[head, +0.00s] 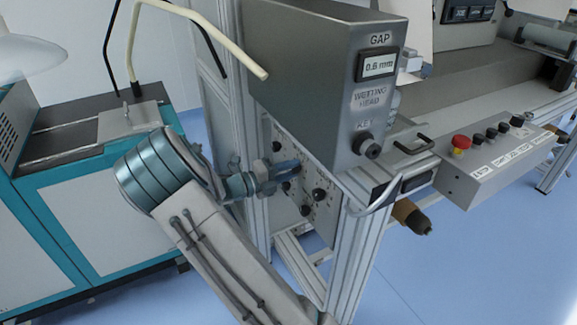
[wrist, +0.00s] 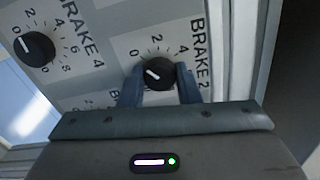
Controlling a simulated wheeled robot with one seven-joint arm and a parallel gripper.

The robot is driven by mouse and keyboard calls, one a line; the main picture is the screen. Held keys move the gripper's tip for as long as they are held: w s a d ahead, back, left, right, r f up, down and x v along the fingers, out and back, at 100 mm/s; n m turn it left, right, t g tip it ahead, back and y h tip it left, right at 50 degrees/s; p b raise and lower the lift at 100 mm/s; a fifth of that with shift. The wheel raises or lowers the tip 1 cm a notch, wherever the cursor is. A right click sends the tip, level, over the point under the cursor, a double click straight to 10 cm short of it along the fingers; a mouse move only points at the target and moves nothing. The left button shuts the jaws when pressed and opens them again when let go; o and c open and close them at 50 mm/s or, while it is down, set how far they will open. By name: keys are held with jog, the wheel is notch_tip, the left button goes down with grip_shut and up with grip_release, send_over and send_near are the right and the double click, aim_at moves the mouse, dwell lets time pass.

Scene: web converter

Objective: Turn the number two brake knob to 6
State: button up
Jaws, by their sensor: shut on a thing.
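The black brake 2 knob (wrist: 158,73) sits on the grey panel (wrist: 110,45) beside its "BRAKE 2" label. Its white pointer line aims to the upper left, close to the 0 mark. The 2 and 4 marks show around it; its higher marks are hidden by my gripper. My gripper (wrist: 158,88) has one finger on each side of this knob and is shut on it. In the head view, my gripper (head: 290,172) reaches the side panel, and its fingers hide the knob.
The brake 4 knob (wrist: 38,47) is left of it, its pointer near 0. Other black knobs (head: 319,195) are lower on the panel. A metal frame post (head: 350,262) stands close on the right.

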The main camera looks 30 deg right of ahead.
jog(key=m+p, duration=0.4)
jog(key=m, duration=0.3)
jog(key=shift+p, duration=0.35)
jog(key=m, duration=0.3)
jog(key=shift+m+p, duration=0.35)
jog(key=shift+m, duration=0.05)
jog(key=m, duration=0.3)
jog(key=shift+m, duration=0.3)
jog(key=m, duration=0.3)
jog(key=shift+f+m+b, duration=0.1)
jog(key=shift+m+b, duration=0.2)
jog(key=shift+b, duration=0.05)
jog(key=m+b, duration=0.1)
jog(key=m, duration=0.3)
jog(key=shift+m, duration=0.3)
jog(key=m+b, duration=0.2)
jog(key=m, duration=0.2)
jog(key=shift+f+b, duration=0.1)
jog(key=shift+b, duration=0.25)
jog(key=shift+m+b, duration=0.85)
jog(key=shift+m, duration=0.95)
